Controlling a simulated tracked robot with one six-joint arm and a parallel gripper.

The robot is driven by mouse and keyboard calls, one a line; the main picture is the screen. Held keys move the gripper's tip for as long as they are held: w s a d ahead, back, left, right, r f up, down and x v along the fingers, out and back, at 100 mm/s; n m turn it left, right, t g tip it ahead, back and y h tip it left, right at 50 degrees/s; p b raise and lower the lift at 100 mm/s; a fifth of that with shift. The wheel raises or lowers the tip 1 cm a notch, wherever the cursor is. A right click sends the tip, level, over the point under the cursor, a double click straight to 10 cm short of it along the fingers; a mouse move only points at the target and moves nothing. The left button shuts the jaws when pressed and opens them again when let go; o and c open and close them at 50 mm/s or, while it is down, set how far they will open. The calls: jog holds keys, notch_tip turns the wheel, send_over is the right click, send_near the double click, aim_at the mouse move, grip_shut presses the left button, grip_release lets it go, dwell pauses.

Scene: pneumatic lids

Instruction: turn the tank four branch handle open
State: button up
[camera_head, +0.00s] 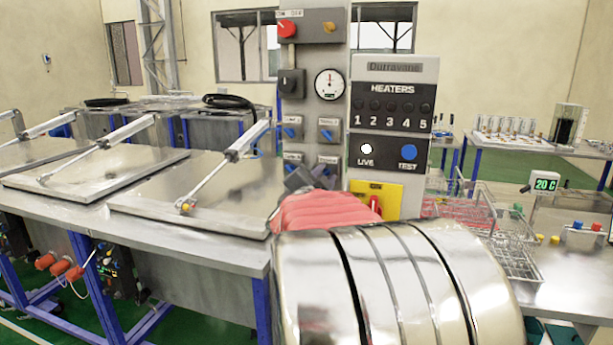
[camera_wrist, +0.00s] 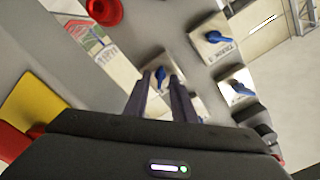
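Several small grey valve boxes with blue handles sit on the grey panel. In the head view I see the upper left handle (camera_head: 291,132), the upper right (camera_head: 327,134), the lower left (camera_head: 292,158) and the lower right (camera_head: 326,160). Their labels are too small to read surely. My gripper (camera_wrist: 160,78) is open, its two dark fingers apart and pointing at one blue handle (camera_wrist: 160,74), which shows between the fingertips. I cannot tell whether they touch it. Two other blue handles, one (camera_wrist: 216,37) and another (camera_wrist: 242,88), lie right of the fingers in the wrist view.
A yellow plate with a red switch (camera_head: 376,203) is close right of my gripper. A gauge (camera_head: 329,84), a red knob (camera_head: 287,28) and a heater panel (camera_head: 393,110) are nearby. Steel tanks with lids (camera_head: 190,190) stand at left, wire baskets (camera_head: 512,250) at right.

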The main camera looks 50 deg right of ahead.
grip_shut()
dwell(0.3)
jog(key=shift+n, duration=0.5)
jog(key=n, duration=0.2)
jog(key=shift+w+n, duration=0.1)
jog(key=shift+n, duration=0.3)
jog(key=n, duration=0.4)
jog(key=shift+w+r, duration=0.1)
jog(key=n, duration=0.5)
jog(key=shift+w+a+n, duration=0.15)
jog(key=shift+w+n, duration=0.05)
jog(key=shift+n, duration=0.2)
jog(key=n, duration=0.4)
jog(key=shift+w+a, duration=0.1)
jog(key=shift+w, duration=0.05)
jog(key=shift+n, duration=0.4)
